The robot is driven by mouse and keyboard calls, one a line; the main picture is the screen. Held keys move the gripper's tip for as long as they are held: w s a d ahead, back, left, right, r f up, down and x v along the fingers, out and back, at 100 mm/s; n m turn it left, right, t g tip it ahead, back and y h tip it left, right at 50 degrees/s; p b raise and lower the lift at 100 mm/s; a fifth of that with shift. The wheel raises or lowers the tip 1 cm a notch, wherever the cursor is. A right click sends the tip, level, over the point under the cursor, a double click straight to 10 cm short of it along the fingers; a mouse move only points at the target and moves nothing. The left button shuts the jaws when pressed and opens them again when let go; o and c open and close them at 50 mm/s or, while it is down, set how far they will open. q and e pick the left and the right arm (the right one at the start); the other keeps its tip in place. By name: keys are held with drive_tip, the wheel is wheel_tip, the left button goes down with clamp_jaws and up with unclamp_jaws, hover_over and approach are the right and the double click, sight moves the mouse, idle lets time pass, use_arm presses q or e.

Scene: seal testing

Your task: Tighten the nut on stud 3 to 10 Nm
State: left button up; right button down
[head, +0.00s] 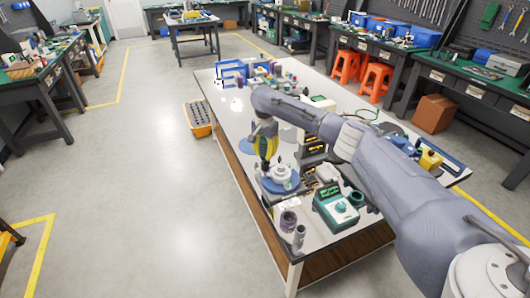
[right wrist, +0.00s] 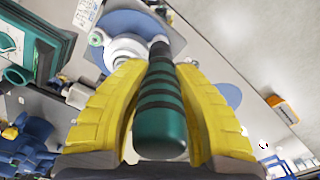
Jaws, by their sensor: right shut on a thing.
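A white round flanged part (head: 281,173) sits on a blue disc (head: 269,186) near the front left of the white-topped table. Its studs and nuts are too small to tell apart, so I cannot pick out stud 3. My right gripper (head: 266,148), with yellow fingers, is just behind and left of the part. In the right wrist view it is shut on a tool with a dark green, black-banded handle (right wrist: 162,115). The tool's dark shaft points toward the white part (right wrist: 124,48); whether its end touches a nut is unclear. My left gripper is not in view.
A green device (head: 336,208) stands right of the part. A purple cup (head: 288,221) and a grey cylinder (head: 299,238) stand in front. Black bins (head: 313,150) lie under my right arm.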

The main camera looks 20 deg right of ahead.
drive_tip(key=shift+f, duration=1.15)
idle(1.9)
drive_tip(key=shift+r, duration=0.1)
drive_tip(key=shift+r, duration=2.4)
